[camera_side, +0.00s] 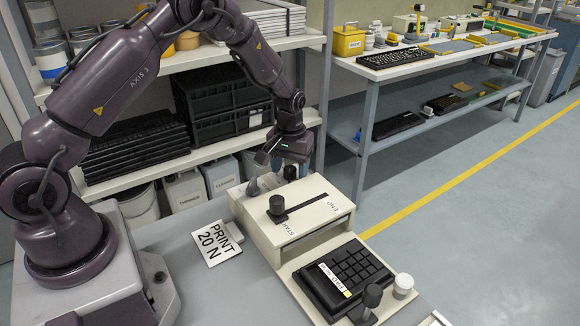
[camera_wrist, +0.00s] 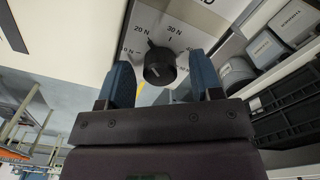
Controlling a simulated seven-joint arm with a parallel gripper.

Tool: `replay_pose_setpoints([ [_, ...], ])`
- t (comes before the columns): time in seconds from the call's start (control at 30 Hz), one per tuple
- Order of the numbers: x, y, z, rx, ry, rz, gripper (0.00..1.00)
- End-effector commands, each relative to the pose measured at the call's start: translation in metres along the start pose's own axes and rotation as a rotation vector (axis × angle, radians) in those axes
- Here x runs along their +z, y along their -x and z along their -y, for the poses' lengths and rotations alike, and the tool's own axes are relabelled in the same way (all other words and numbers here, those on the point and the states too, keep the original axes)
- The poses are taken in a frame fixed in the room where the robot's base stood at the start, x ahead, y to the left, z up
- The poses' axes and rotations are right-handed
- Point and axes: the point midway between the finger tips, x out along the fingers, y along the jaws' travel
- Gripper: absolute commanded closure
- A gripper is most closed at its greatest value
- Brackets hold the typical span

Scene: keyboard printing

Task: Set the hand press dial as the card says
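The card (camera_side: 217,242) lies flat left of the cream hand press (camera_side: 325,208) and reads "PRINT 20 N". The press has a slot marked START and END, with a black slider knob (camera_side: 277,204) near the START end. In the wrist view the black dial knob (camera_wrist: 159,67) sits on a pale face marked 20 N and 30 N, with other marks partly hidden. A small pointer shows at its upper left, near 20 N; its exact setting is unclear. My gripper (camera_wrist: 163,60) is open, its blue fingers either side of the knob with visible gaps.
A black keyboard block (camera_side: 345,272) with a yellow-edged label sits in the press's front bed. A dark upright knob (camera_side: 372,295) and a white cylinder (camera_side: 403,285) stand at its front right. Shelves (camera_side: 225,60) with black crates stand behind my arm.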

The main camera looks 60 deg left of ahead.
Motion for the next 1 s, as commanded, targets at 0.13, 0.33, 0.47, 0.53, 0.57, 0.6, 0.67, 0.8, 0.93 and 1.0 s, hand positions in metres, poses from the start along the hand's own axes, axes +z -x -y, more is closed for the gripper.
replay_pose_setpoints([
  [0.13, 0.0, 0.0, 0.0, 0.0, 0.0, 0.0, 0.41],
  [0.33, -0.001, 0.018, 0.0, 0.001, -0.001, -0.004, 0.41],
  [0.47, -0.001, 0.045, -0.001, 0.003, -0.001, -0.007, 0.41],
  [0.53, -0.001, 0.061, -0.001, 0.003, 0.0, -0.007, 0.41],
  [0.57, -0.001, 0.068, -0.001, 0.003, 0.0, -0.005, 0.41],
  [0.6, -0.001, 0.077, -0.001, 0.003, 0.0, -0.006, 0.41],
  [0.67, -0.001, 0.09, -0.001, 0.002, 0.0, -0.005, 0.41],
  [0.8, -0.001, 0.113, 0.0, 0.001, -0.001, -0.004, 0.41],
  [0.93, 0.0, 0.125, 0.0, 0.0, -0.001, -0.002, 0.41],
  [1.0, 0.0, 0.128, 0.0, 0.0, 0.0, -0.001, 0.41],
])
